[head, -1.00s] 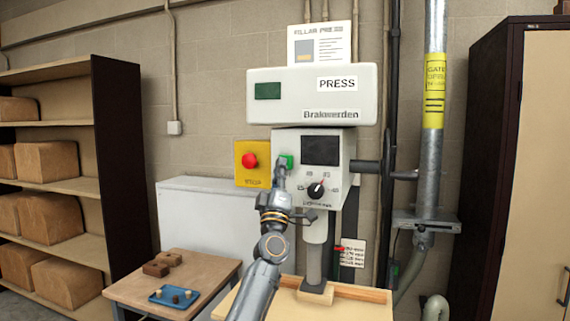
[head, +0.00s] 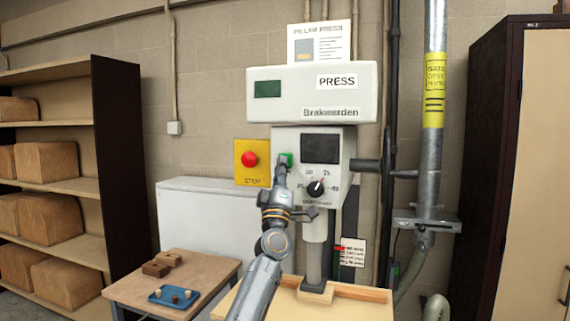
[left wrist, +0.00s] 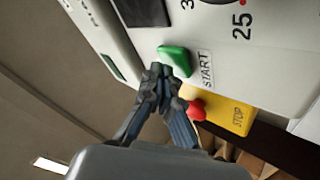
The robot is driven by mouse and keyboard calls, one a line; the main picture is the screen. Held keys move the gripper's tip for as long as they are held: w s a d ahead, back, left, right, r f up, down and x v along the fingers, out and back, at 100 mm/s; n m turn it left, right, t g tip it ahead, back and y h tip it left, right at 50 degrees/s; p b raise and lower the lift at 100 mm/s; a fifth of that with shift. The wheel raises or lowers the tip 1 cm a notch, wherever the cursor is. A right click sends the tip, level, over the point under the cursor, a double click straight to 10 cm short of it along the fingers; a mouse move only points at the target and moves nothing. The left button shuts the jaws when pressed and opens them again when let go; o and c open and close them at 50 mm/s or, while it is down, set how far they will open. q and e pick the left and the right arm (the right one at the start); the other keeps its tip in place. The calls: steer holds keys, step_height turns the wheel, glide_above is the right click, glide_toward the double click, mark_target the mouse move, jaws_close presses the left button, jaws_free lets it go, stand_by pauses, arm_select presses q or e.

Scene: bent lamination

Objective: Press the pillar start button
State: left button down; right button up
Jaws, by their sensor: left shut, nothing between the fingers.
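The green start button (head: 289,158) is on the left part of the white pillar press's control box (head: 342,173). In the left wrist view the green button (left wrist: 175,58) sits beside the START label (left wrist: 205,69). My left gripper (head: 282,166) is shut and empty, its fingertips at the lower edge of the button in the head view. In the left wrist view the shut fingertips (left wrist: 163,72) overlap the button's edge; I cannot tell whether they touch it. My right gripper is not in view.
A red stop button (head: 249,159) on a yellow plate (head: 241,177) is close to the left of the start button. A dial (head: 316,188) and dark screen (head: 320,149) are to its right. A low table (head: 205,270) with a blue tray (head: 163,301) stands at the lower left.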

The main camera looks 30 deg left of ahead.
arm_select(q)
steer(key=shift+w+a+b, duration=0.1)
steer(key=shift+w+b, duration=0.35)
steer(key=shift+b, duration=0.2)
stand_by(0.7)
steer(key=shift+r, duration=0.1)
steer(key=shift+s+d+p, duration=0.2)
steer(key=shift+s+p, duration=0.7)
steer(key=shift+p, duration=0.25)
steer(key=s+p, duration=0.2)
steer(key=s+d+p, duration=0.1)
steer(key=s+p, duration=0.2)
steer(key=shift+d, duration=0.1)
